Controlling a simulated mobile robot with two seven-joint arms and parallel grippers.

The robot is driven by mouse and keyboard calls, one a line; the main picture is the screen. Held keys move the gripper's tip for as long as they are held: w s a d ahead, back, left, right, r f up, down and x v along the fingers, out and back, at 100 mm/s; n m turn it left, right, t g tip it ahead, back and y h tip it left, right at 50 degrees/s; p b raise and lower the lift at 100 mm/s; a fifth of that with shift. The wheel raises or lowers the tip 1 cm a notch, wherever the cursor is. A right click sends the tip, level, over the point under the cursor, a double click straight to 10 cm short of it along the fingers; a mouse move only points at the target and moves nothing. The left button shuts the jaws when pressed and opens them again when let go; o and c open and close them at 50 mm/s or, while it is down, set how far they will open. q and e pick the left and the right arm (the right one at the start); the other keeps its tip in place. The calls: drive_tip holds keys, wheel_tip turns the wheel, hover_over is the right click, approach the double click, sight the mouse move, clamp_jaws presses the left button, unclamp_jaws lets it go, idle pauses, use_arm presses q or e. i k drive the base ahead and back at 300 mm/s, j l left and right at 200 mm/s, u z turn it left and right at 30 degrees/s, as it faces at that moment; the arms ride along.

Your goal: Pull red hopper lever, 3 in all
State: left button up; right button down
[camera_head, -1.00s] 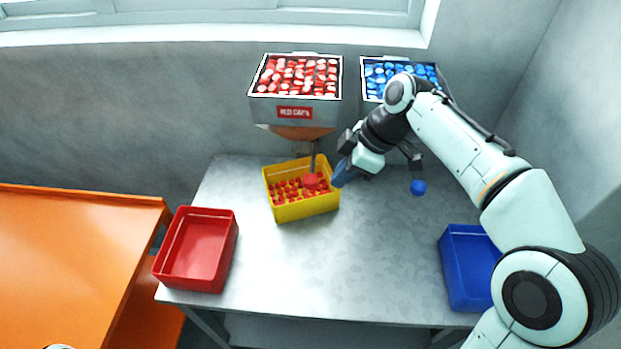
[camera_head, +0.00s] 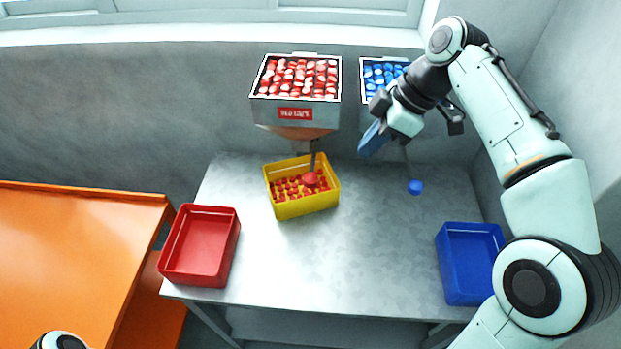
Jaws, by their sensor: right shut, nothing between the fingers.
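The red hopper (camera_head: 275,112) stands at the back, full of red and white caps and marked "RED CAPS". Its lever hangs down below it as a thin rod ending in a red knob (camera_head: 311,179), seen in front of the yellow bin (camera_head: 307,207), which holds several red caps. My right gripper (camera_head: 371,143) is shut and empty. It is to the right of and higher in the picture than the red knob, apart from it, in front of the blue hopper's lower part. My left gripper is out of view.
The blue hopper (camera_head: 382,72) is partly hidden by my right arm; its lever's blue knob (camera_head: 415,187) hangs at right. An empty red bin (camera_head: 195,278) and a blue bin (camera_head: 465,295) stand on the grey table (camera_head: 330,265), clear between them. An orange surface (camera_head: 70,265) is at left.

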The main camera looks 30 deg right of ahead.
sight(309, 180)
drive_tip(key=k+j, duration=0.35)
drive_tip(key=j, duration=0.15)
drive_tip(key=k+j, duration=0.4)
drive_tip(key=j, duration=0.15)
